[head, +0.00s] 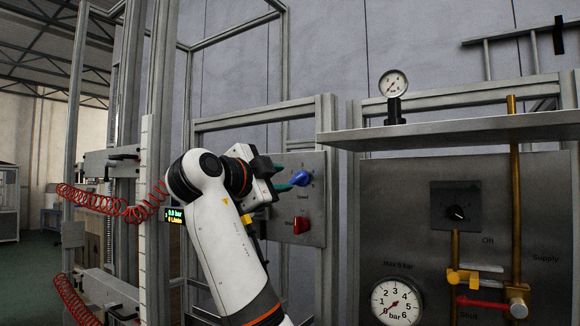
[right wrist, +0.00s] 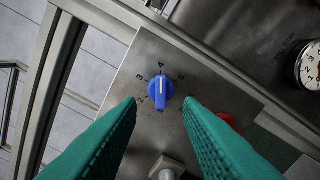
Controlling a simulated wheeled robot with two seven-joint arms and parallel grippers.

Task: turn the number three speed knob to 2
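A blue knob (head: 301,178) sits on a grey metal panel (head: 316,200). In the right wrist view, the blue knob (right wrist: 160,89) has a white pointer line that appears to point at 4, on a dial marked 1 to 5. No label naming it number three is readable. My right gripper (head: 281,176) is in front of the panel. Its teal fingers are open, and in the right wrist view the fingertips (right wrist: 160,101) are spread either side of the knob with visible gaps. Whether they reach its depth is unclear. My left gripper is not in view.
A red knob (head: 301,225) is below on the same panel, partly hidden by a finger in the wrist view. A frame post (head: 327,190) borders the panel. To the right are a metal shelf (head: 450,132), a black dial box (head: 456,206) and a pressure gauge (head: 396,302).

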